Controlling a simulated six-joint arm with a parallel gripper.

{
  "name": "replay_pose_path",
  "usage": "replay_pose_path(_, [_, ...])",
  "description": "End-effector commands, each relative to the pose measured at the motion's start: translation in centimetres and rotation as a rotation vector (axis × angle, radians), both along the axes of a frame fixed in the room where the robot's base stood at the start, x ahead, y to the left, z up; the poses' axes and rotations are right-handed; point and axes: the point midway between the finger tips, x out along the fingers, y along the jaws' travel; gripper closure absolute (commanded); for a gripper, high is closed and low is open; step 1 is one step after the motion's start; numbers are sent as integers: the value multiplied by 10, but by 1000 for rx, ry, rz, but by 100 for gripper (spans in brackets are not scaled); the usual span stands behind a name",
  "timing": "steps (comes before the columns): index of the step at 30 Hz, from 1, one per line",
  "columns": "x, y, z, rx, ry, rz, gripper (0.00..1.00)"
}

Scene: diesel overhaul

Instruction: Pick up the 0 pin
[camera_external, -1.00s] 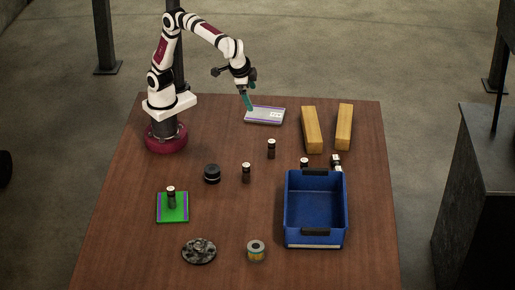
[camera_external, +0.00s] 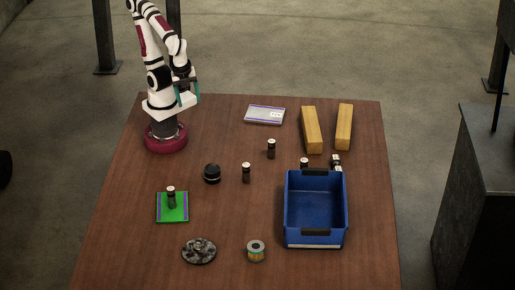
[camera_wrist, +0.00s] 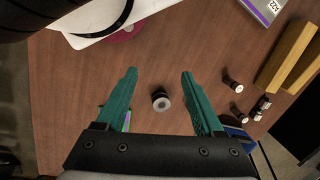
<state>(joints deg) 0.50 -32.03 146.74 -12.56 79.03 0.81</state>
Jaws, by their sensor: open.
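Several small dark pins with pale tops stand on the table. One pin (camera_external: 271,149) is near the middle back, one pin (camera_external: 246,173) is left of the blue bin, and one pin (camera_external: 171,197) stands on the green pad (camera_external: 181,214). More pins (camera_external: 304,163) are behind the bin. Their labels are too small to read, so I cannot tell which is the 0 pin. My gripper (camera_external: 185,92) is folded in close to my base, above the table's back left. In the wrist view my gripper (camera_wrist: 159,74) is open and empty, with teal fingers apart.
The blue bin (camera_external: 288,213) stands front right. Two yellow blocks (camera_external: 312,130) and a white-purple box (camera_external: 265,115) are at the back. A black round part (camera_external: 212,174), a grey disc (camera_external: 199,250) and a small can (camera_external: 256,251) lie nearer the front.

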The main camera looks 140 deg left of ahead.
Motion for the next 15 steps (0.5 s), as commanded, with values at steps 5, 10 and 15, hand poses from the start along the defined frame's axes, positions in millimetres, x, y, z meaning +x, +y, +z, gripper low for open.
replay_pose_path(5, [38,43,-16,76,-82,107,31])
replay_pose_path(10, [101,167,-71,185,-301,163,31])
replay_pose_path(15, [110,220,-144,4,-607,139,31])
